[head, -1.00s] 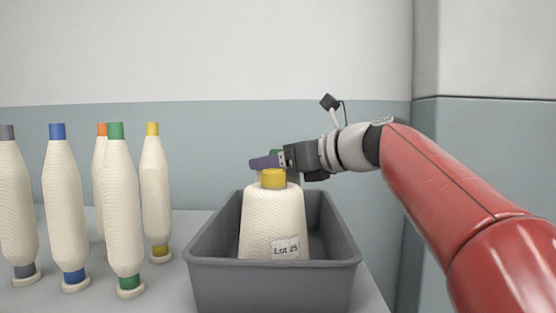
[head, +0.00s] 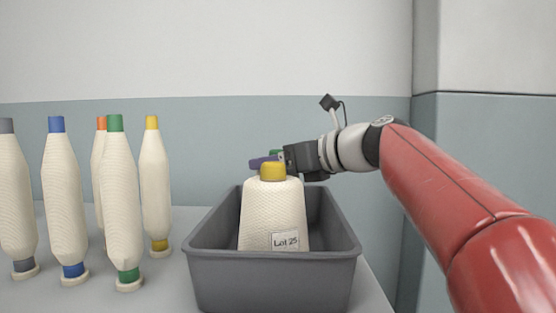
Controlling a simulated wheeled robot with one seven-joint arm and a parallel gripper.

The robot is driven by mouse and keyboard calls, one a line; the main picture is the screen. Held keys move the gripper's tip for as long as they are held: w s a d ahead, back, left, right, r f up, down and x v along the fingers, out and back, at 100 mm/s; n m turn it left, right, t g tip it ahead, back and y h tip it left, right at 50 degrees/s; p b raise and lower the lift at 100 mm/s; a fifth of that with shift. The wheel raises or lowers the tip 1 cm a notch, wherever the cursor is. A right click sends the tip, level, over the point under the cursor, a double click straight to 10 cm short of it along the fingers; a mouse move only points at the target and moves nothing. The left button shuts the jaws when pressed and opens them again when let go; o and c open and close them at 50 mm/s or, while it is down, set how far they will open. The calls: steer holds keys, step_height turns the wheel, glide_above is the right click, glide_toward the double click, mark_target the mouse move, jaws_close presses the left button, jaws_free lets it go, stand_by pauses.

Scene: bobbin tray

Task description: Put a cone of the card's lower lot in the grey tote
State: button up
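A cream cone (head: 272,215) with a yellow top and a label reading "Lot 25" stands upright inside the grey tote (head: 270,268). My gripper (head: 268,158) is just behind and above the cone's yellow top, which covers part of it. A purple finger points left, with a small green piece beside it; I cannot tell whether the green is the other finger or something between them. Whether the gripper is shut is hidden, as is anything directly behind the cone. No card is in view.
Several tall cream bobbins stand left of the tote, with grey (head: 17,200), blue (head: 64,205), orange (head: 99,165), green (head: 121,205) and yellow (head: 155,190) ends. A narrow strip of table is clear between them and the tote. A wall is behind.

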steer(key=o, duration=1.8)
steer(key=shift+f, duration=0.1)
